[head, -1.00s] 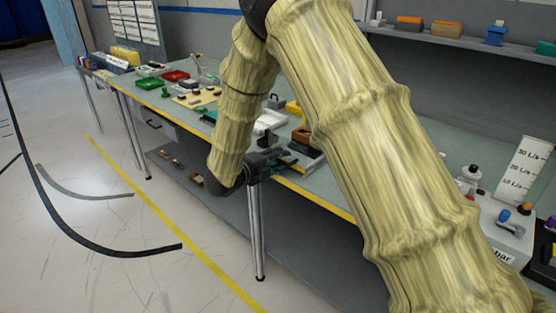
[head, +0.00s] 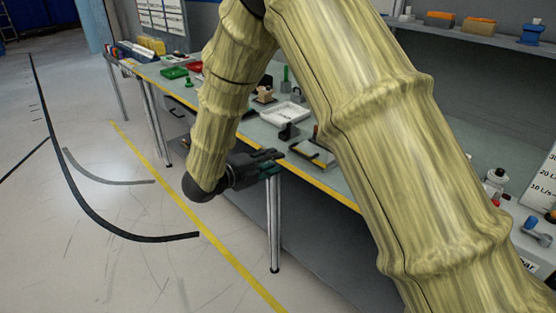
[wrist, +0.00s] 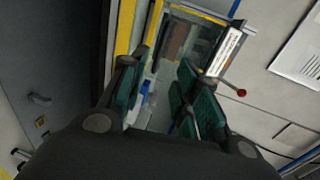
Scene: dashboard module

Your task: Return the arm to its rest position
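My gripper (head: 262,163) is dark with teal finger pads and hangs at the front edge of the workbench (head: 322,187), just left of a small dark-framed item there. My yellow-sleeved arm arches across the head view and hides part of the bench. In the wrist view my gripper (wrist: 161,92) has its two fingers apart. I see no object held between them; the background shows through the gap.
The bench holds a white tray (head: 286,114), a green bin (head: 174,72) and several small items. A back shelf (head: 505,40) carries orange boxes. A bench leg (head: 273,225) stands below my gripper. The floor at left is open, with a yellow line (head: 215,250).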

